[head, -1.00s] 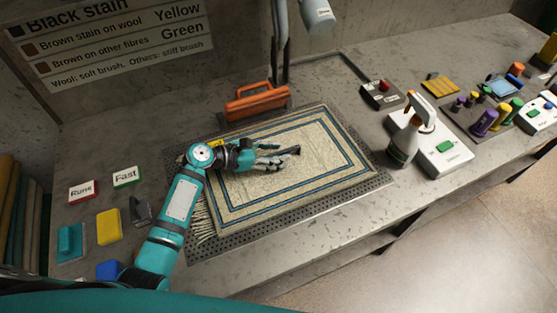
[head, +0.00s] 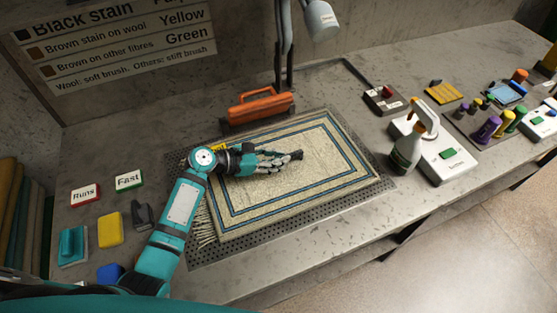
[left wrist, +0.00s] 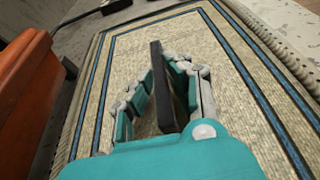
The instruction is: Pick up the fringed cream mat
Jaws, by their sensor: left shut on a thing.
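The fringed cream mat (head: 330,190) with blue border lines lies flat on a dark perforated tray (head: 230,250) on the bench. Its fringe shows at the left edge. My left gripper (head: 285,160) is over the upper middle of the mat. It is shut on a dark flat bar (left wrist: 163,88), seen between the fingers in the left wrist view, with the mat (left wrist: 235,125) behind it. In the head view the bar's end (head: 298,155) shows at the fingertips. Whether the bar touches the mat I cannot tell. My right gripper is not in view.
A spray bottle (head: 408,150) and a white box with a green button (head: 448,160) stand to the right. A lamp (head: 320,18) hangs above. Cards and colored blocks (head: 110,228) lie at left.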

